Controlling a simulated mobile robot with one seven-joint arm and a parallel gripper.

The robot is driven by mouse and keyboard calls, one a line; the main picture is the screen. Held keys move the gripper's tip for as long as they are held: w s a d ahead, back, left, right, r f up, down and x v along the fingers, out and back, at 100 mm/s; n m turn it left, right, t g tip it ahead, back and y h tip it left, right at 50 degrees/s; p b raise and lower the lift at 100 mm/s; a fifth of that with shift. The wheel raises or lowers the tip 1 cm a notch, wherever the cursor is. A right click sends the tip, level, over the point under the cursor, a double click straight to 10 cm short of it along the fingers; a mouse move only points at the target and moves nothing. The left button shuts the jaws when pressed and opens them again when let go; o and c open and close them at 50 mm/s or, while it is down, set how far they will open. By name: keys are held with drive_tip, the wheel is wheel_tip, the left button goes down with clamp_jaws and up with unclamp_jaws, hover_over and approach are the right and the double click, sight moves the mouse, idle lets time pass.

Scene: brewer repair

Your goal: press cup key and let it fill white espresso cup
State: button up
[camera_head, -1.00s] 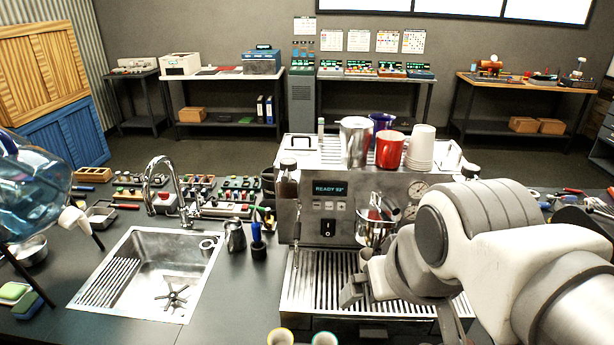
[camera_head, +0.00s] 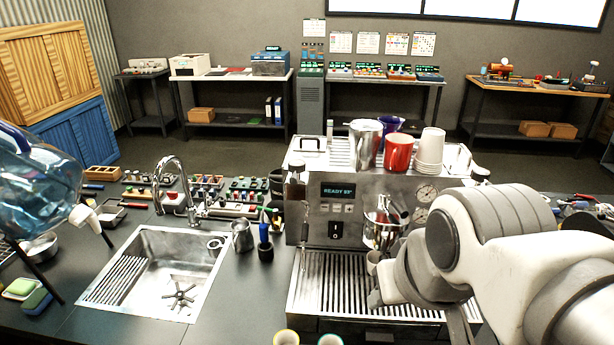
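The espresso machine (camera_head: 312,215) stands at centre. Its lit display (camera_head: 338,190) appears to read READY and a temperature. Small cup keys (camera_head: 337,208) sit in a row below the display, above a black power switch (camera_head: 336,230). My gripper (camera_head: 374,290) is low in front of the machine's right half, over the slatted drip tray (camera_head: 320,285). My arm hides much of it, and its opening does not show. A small grey shape beside the fingers is unclear. I cannot pick out the white espresso cup for sure; two cups, yellow-rimmed (camera_head: 286,338) and teal-rimmed (camera_head: 330,340), are cut by the bottom edge.
A steel pitcher (camera_head: 366,143), a red cup (camera_head: 398,152) and stacked white cups (camera_head: 430,150) stand on the machine. A sink (camera_head: 150,268) with a tap (camera_head: 177,185) is at left. A small jug (camera_head: 242,237) stands between sink and machine. My arm covers the right side.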

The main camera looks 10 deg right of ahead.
clamp_jaws()
idle(1.1)
